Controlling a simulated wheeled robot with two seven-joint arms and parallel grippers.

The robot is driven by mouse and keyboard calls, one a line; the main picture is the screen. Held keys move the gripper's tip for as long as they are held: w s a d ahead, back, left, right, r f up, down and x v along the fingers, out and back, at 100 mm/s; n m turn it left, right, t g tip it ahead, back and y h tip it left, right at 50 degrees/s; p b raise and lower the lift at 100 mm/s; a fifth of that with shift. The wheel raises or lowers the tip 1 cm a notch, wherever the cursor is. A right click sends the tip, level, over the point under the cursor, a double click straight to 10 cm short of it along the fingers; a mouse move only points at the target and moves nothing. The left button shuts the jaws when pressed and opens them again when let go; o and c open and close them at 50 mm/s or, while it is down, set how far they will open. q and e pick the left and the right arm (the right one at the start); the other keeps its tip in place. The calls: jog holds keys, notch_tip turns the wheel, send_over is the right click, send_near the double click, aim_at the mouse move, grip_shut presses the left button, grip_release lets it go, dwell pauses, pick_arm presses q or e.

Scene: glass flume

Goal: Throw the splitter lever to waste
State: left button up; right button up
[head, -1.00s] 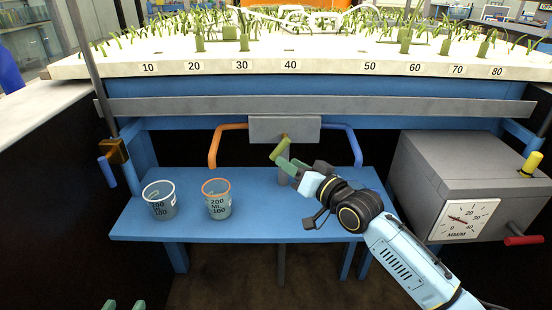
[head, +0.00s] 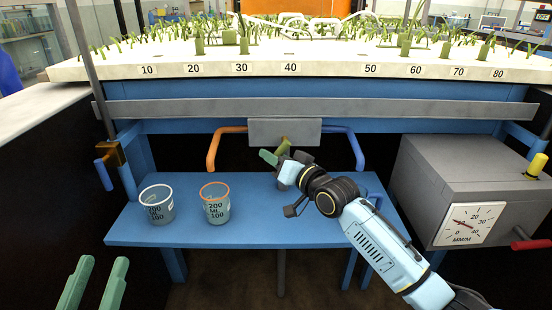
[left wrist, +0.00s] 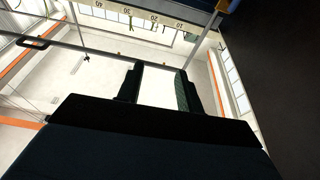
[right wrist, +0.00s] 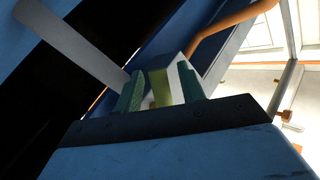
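The splitter box (head: 270,131) is a grey block under the flume's grey rail. An orange pipe (head: 212,148) leaves its left side and a blue pipe (head: 357,150) its right. The olive lever (head: 283,146) hangs below the box, its lower part hidden by my right gripper (head: 277,159). In the right wrist view, the lever's olive handle (right wrist: 160,88) lies between the green fingers, with a visible gap beside it; the fingers look open. Contact is unclear. My left gripper (head: 92,285) is open and empty at the lower left, far from the lever.
Two beakers, one white-rimmed (head: 157,204) and one orange-rimmed (head: 215,204), stand on the blue bench (head: 185,238). A grey box with a dial (head: 469,224) and a red handle (head: 531,244) stands at right. A small blue handle (head: 104,174) hangs at left.

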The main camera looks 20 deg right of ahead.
jog(key=shift+c, duration=0.3)
grip_shut()
